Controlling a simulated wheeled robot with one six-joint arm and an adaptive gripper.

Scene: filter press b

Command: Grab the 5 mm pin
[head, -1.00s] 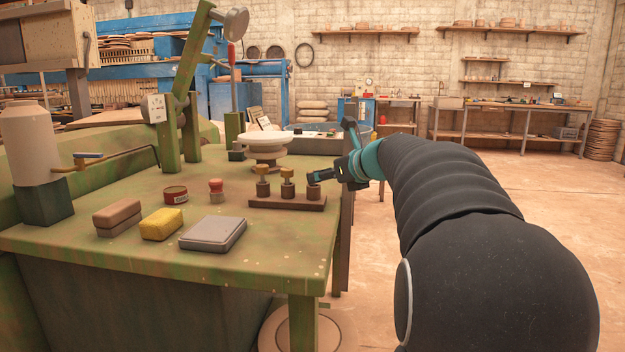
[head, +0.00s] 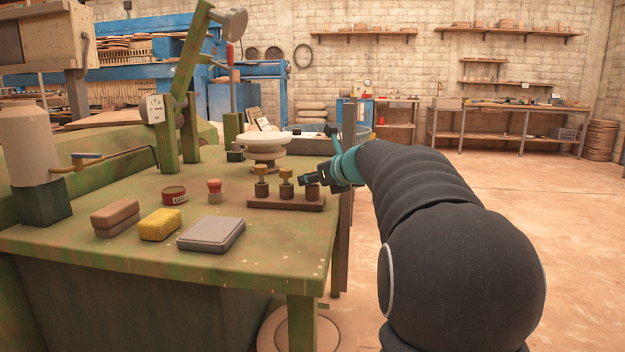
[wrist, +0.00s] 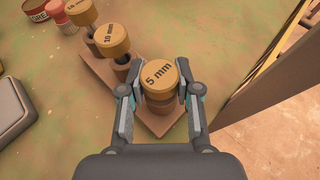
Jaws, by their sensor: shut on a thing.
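The 5 mm pin (wrist: 159,75) has a round tan head marked "5 mm" in the wrist view. It stands at the near end of a brown wooden rack (wrist: 155,124), over its round holder. My gripper (wrist: 157,90) has one finger on each side of the pin and is shut on it. In the head view my gripper (head: 318,179) is at the right end of the rack (head: 287,203) and hides the pin's head. The 10 mm pin (wrist: 112,40) and another pin marked 15 or 16 mm (wrist: 81,12) stand in the same rack.
The green bench (head: 140,257) ends just right of the rack. A grey box (head: 212,234), yellow sponge (head: 160,225), brown block (head: 116,217), red tin (head: 174,194) and red-topped stamp (head: 214,190) lie to the left. A white turntable (head: 266,140) stands behind.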

